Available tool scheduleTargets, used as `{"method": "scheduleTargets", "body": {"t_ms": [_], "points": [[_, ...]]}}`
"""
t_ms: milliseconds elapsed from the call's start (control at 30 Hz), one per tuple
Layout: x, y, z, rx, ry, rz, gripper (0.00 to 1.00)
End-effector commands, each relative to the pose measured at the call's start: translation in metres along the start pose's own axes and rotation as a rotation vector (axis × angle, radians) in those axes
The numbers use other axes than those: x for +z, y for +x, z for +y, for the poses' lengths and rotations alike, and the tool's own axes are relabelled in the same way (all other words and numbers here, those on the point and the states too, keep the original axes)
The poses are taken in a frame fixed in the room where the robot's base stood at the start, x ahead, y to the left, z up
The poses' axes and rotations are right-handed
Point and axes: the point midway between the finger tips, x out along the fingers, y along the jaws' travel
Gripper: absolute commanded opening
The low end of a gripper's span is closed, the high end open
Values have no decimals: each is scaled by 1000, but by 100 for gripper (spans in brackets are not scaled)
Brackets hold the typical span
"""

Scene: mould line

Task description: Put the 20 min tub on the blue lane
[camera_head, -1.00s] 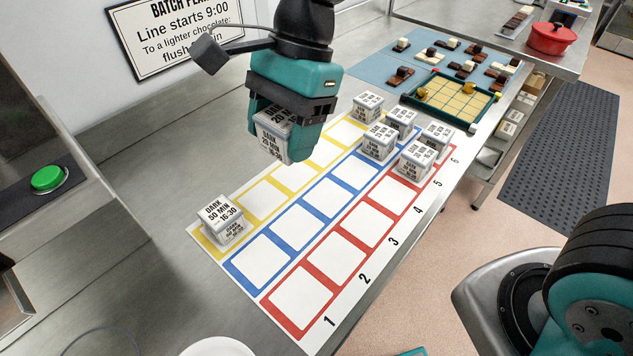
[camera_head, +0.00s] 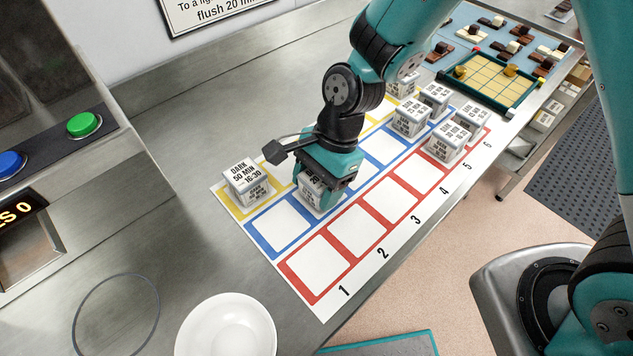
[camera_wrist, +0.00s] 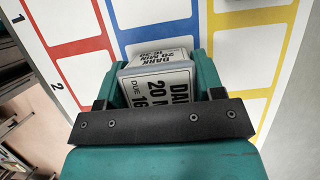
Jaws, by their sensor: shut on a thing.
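The 20 min tub (camera_head: 313,192), grey-white with a lid label reading DARK 20 MIN 16:30 in the wrist view (camera_wrist: 157,62), is between the fingers of my gripper (camera_head: 326,187). My gripper is shut on it and hides part of it. The tub is upright at the blue lane (camera_head: 278,226), over its second square. I cannot tell whether its base touches the mat. The first blue square is empty.
A DARK 50 MIN tub (camera_head: 247,183) stands in the yellow lane's first square, close left of my gripper. Several tubs (camera_head: 447,142) stand at the lanes' far end. The near red squares (camera_head: 318,264) are empty. A white bowl (camera_head: 226,325) stands in front.

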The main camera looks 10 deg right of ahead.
Motion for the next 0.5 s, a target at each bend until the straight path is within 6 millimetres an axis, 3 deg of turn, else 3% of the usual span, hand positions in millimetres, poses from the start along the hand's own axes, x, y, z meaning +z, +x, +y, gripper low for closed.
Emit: {"method": "scheduleTargets", "body": {"t_ms": [367, 400, 500], "points": [[-2, 4, 0, 0, 0, 0, 35], [-2, 4, 0, -1, 0, 0, 71], [-2, 3, 0, -1, 0, 0, 87]]}}
